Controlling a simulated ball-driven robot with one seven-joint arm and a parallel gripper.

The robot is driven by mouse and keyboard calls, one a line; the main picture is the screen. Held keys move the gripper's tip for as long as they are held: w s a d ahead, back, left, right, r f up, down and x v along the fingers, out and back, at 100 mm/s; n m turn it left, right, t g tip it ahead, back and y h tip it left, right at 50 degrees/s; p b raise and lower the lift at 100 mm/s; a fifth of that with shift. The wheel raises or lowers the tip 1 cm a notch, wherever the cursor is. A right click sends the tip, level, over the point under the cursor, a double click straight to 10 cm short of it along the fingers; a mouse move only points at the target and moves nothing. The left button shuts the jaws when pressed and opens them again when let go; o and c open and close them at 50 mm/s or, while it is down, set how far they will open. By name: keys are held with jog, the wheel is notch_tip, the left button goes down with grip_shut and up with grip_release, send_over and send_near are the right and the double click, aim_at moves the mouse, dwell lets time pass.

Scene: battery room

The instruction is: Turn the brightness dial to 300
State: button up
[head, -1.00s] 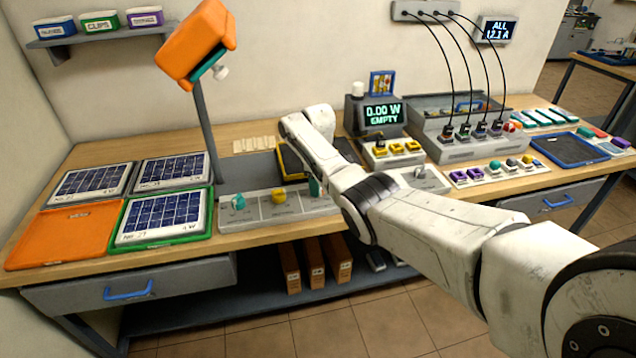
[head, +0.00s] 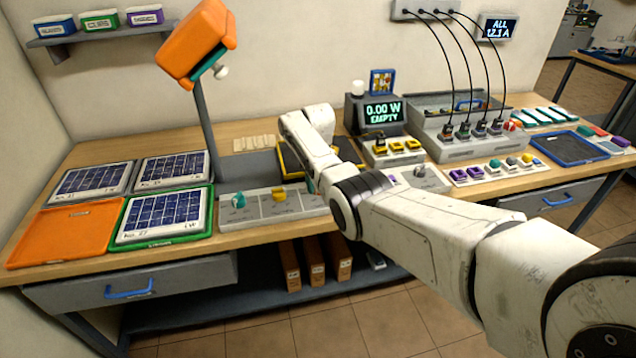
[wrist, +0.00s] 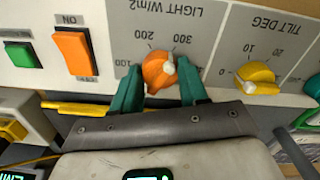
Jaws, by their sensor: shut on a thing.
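The brightness dial (wrist: 155,68) is an orange knob on a light panel marked "LIGHT W/m2", seen upside down in the wrist view. Its white pointer tilts up and right, roughly toward the 300 mark; the exact reading is hard to tell. The 100, 200 and 300 marks show; a label at the right is partly hidden by a finger. My gripper (wrist: 162,90) has its teal fingers on both sides of the dial, shut on it. In the head view my arm hides the dial, and the panel (head: 258,213) shows to its left.
A yellow TILT DEG knob (wrist: 256,76) sits right of the dial in the wrist view. An orange rocker switch (wrist: 74,52) and a green button (wrist: 20,54) sit left. The orange lamp (head: 196,42) stands behind the panel. A display (head: 383,112) reads 0.00 W EMPTY.

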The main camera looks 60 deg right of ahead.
jog(key=shift+w+r, duration=0.1)
dwell(0.4)
jog(key=o, duration=1.1)
jog(key=shift+c, duration=0.2)
notch_tip(320, 180, up, 11)
jog(key=shift+b, duration=0.35)
jog(key=shift+f, duration=0.2)
